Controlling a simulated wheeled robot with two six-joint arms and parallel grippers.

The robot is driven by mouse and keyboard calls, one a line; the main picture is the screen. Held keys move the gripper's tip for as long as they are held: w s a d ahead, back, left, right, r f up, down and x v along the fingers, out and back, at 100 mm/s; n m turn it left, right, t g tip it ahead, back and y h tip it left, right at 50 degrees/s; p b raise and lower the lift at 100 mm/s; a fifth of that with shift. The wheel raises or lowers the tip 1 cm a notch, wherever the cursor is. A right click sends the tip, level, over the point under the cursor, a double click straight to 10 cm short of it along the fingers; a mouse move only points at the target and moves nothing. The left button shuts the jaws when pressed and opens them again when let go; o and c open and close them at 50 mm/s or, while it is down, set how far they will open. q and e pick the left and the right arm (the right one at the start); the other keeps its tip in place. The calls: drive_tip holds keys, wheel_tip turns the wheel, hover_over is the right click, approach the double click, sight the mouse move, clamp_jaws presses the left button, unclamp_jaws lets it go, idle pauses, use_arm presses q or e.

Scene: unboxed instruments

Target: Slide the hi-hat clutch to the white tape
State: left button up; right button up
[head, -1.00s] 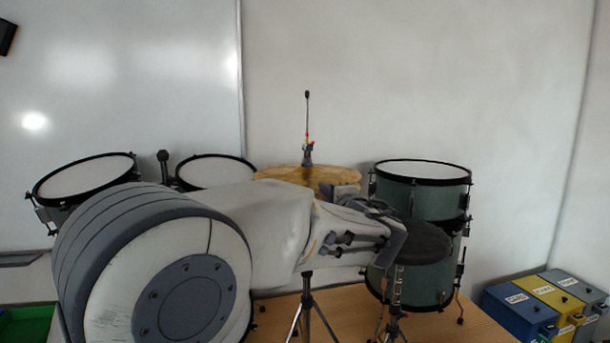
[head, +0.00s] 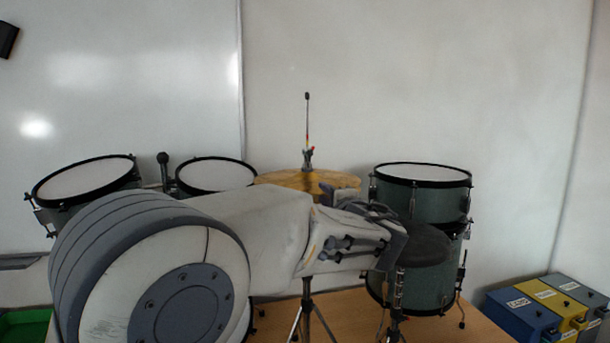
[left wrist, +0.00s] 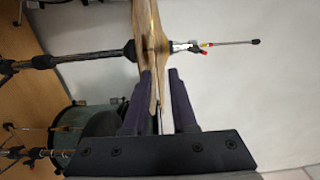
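The hi-hat clutch (head: 308,158) is a small dark and silver piece with a red part, around the thin rod above the brass cymbals (head: 275,179). In the left wrist view the clutch (left wrist: 183,47) lies just right of the cymbals, which appear edge-on. Small coloured bands mark the rod (left wrist: 230,43); I cannot pick out the white tape for sure. My left gripper (left wrist: 161,72) is open, its dark fingers apart near the cymbals' edge and below the clutch, not holding the clutch. In the head view my arm hides most of it. My right gripper is not in view.
Green drums stand at left (head: 85,180) and right (head: 422,205). A round black pad (head: 425,247) is close to my left gripper. Blue, yellow and grey boxes (head: 560,300) are at the lower right. The space above the cymbals is clear.

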use_arm(q)
drive_tip(key=shift+f, duration=0.15)
drive_tip(key=b+v, duration=0.5)
drive_tip(key=v, duration=0.5)
drive_tip(key=s+a+f+n+g+h, duration=0.1)
drive_tip(key=s+a+f+g, duration=0.35)
drive_tip(key=f, duration=0.55)
drive_tip(key=s+a+f+n+g+h, duration=0.1)
drive_tip(key=s+a+f+g, duration=0.4)
drive_tip(key=f, duration=0.5)
drive_tip(key=s+f+n+g+h, duration=0.2)
drive_tip(key=s+f+g, duration=0.2)
drive_tip(key=s, duration=0.6)
drive_tip(key=s+d+f+n+g+h, duration=0.1)
drive_tip(key=s+f+n+g+h, duration=0.1)
drive_tip(key=s+f, duration=0.7)
drive_tip(key=shift+s+d+n+g+h, duration=0.3)
drive_tip(key=shift+s+n+g, duration=0.3)
drive_tip(key=shift+s+g, duration=0.35)
